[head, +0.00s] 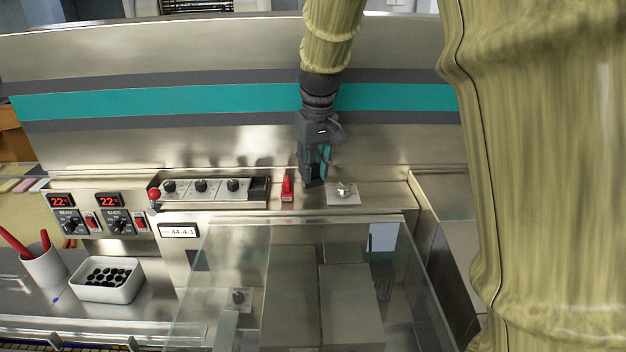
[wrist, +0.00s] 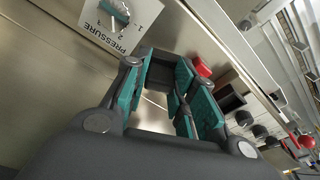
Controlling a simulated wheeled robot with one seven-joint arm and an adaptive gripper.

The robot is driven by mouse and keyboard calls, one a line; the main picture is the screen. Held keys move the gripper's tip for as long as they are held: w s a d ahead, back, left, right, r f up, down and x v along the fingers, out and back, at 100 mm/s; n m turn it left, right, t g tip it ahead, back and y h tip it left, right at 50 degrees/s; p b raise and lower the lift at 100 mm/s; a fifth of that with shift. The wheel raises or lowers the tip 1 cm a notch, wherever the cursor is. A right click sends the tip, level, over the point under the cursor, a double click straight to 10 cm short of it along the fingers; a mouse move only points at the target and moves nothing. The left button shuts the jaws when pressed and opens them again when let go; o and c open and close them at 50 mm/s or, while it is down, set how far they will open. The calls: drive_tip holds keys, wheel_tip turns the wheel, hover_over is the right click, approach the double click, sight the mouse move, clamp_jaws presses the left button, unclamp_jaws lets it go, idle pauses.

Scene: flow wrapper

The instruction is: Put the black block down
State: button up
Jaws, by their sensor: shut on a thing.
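My gripper (head: 314,172) points down by the steel machine front, between a red switch and a knob plate. Its teal-padded fingers also show in the wrist view (wrist: 160,76). The fingers are shut on a dark piece, the black block (wrist: 160,62), at their tips. Most of the block is hidden by the fingers, and it is hard to tell from the dark finger parts. I cannot tell whether it touches the ledge below.
The pressure knob (head: 343,191) is close right of my gripper; the red switch (head: 287,190) is close left. Further left are a black box (head: 260,188) and a row of knobs (head: 201,187). A clear cover (head: 290,275) is in front. A white tub (head: 107,279) holds black pieces.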

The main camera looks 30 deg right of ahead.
sight(313, 177)
drive_tip(key=shift+f+b, duration=1.05)
drive_tip(key=shift+f, duration=0.35)
drive_tip(key=shift+f, duration=0.15)
drive_tip(key=o, duration=1)
wheel_tip(313, 177, up, 12)
drive_tip(key=s+b, duration=0.1)
drive_tip(key=b, duration=0.1)
drive_tip(key=shift+s, duration=0.4)
